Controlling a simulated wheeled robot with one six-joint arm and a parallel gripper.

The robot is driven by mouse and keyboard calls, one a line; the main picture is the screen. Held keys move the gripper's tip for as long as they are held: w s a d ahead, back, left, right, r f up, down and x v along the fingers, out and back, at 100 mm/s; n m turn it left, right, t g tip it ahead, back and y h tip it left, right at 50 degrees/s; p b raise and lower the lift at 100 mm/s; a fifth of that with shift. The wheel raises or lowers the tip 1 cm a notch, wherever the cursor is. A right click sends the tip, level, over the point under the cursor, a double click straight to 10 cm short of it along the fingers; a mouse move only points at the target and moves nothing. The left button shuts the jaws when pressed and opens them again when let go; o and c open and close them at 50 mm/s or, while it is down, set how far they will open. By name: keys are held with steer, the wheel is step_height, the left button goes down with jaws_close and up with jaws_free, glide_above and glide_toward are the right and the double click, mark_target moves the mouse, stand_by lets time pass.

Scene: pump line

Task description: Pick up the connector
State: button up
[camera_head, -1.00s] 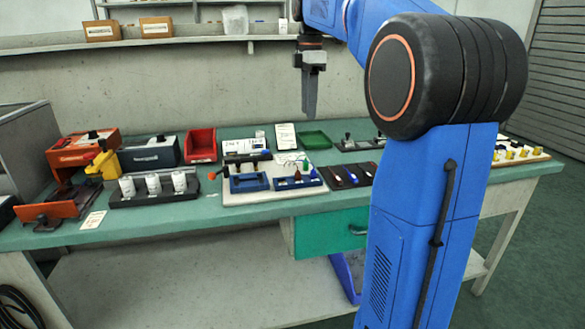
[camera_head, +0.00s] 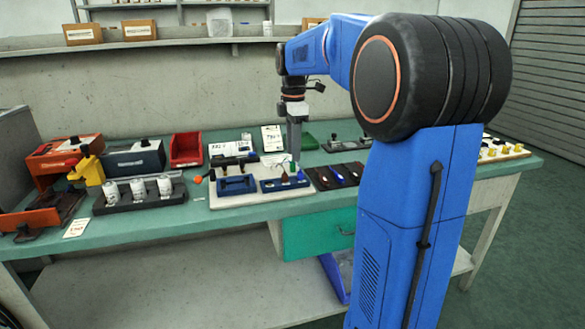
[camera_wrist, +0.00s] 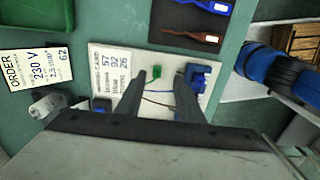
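A small green block (camera_wrist: 157,71), which looks like the connector, lies on a white board (camera_wrist: 108,55) in the wrist view. My gripper (camera_wrist: 160,78) is open; its two dark fingers point toward the board, with the green block showing in the gap between their tips. I cannot tell how far above the block the tips are. Thin wires lie on the board near it. In the head view my gripper (camera_head: 294,152) hangs over the back right of the white board (camera_head: 235,198), where the connector is too small to make out clearly.
A blue part (camera_wrist: 200,75) sits close to the right finger. An order card (camera_wrist: 35,68) and a grey-white cylinder (camera_wrist: 47,105) are at left. Blue trays (camera_head: 236,185) stand on the board's front.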

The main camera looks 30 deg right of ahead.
mark_target(293, 167)
steer(key=shift+w+f, duration=0.15)
steer(key=shift+f, duration=1)
steer(key=shift+w+f, duration=0.15)
steer(key=shift+f, duration=1)
jaws_close()
